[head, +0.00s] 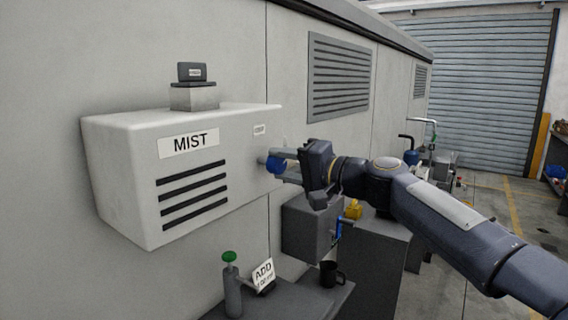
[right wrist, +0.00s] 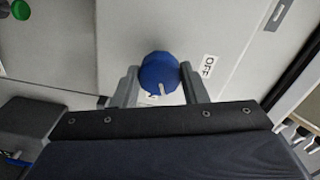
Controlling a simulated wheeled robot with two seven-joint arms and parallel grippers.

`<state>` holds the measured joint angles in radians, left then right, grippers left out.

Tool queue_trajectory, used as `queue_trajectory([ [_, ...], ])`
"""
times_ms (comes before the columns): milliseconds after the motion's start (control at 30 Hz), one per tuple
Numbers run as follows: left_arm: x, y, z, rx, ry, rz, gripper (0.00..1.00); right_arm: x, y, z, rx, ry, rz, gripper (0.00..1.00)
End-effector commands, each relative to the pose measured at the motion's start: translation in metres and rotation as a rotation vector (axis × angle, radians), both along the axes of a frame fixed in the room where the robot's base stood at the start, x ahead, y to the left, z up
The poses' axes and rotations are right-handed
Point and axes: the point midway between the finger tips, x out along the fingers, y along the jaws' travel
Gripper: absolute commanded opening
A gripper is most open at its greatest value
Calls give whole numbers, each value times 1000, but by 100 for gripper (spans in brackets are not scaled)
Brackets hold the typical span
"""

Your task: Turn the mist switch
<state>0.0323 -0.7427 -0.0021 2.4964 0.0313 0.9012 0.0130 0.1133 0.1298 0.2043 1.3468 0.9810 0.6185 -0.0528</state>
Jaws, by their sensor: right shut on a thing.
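The white MIST box (head: 130,160) is fixed to the wall, with a black-on-white MIST label (head: 189,142) and dark slots on its front. A round blue switch knob (head: 276,164) sits at the right end of the box; it also shows in the right wrist view (right wrist: 158,72), with a pale pointer mark near its lower edge. My right gripper (head: 281,166) has its fingers on either side of the knob, shut on it. In the right wrist view an OFF label (right wrist: 208,66) is right of the knob; another label below it is mostly hidden. My left gripper is not in view.
A small dark block (head: 196,72) stands on top of the box. Below are a grey bottle with a green top (head: 231,285), an ADD sign (head: 264,274) and a black mug (head: 329,273). A grey wall box (head: 305,230) hangs under my right gripper.

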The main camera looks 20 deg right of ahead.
Motion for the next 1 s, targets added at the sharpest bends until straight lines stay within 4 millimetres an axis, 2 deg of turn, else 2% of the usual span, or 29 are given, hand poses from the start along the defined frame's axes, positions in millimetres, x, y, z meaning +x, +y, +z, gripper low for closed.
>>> queue_trajectory([
  [500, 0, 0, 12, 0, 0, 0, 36, 0, -1, 0, 297, 233, -1, 17],
  [1000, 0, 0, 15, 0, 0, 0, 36, 0, -1, -1, 370, 290, -1, 17],
])
